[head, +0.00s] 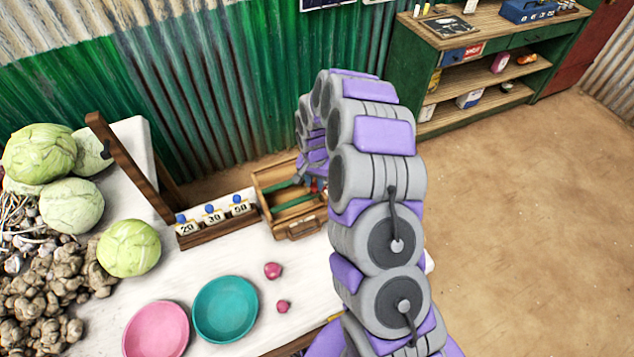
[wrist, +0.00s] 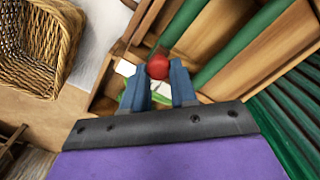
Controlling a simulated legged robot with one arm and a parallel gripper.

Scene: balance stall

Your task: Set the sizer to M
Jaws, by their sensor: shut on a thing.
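The sizer looks to be the open wooden box with green rails (head: 283,215), at the table's far edge in the head view. Its wooden slats and green rails (wrist: 232,45) fill the upper right of the wrist view. My gripper (wrist: 158,76) has its two blue fingers closed on a red round knob (wrist: 158,66) at the box. A pale label (wrist: 125,68) lies left of the knob, but no letter on it is readable. In the head view my arm hides part of the box, and the fingers are too small to make out. The M mark is not visible.
A rack of 20, 30 and 50 blocks (head: 213,217) stands left of the box. Teal (head: 225,309) and pink (head: 156,330) bowls and two small pink-red items sit in front. Cabbages (head: 129,248) and roots crowd the left. A wicker basket (wrist: 38,48) is at left in the wrist view.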

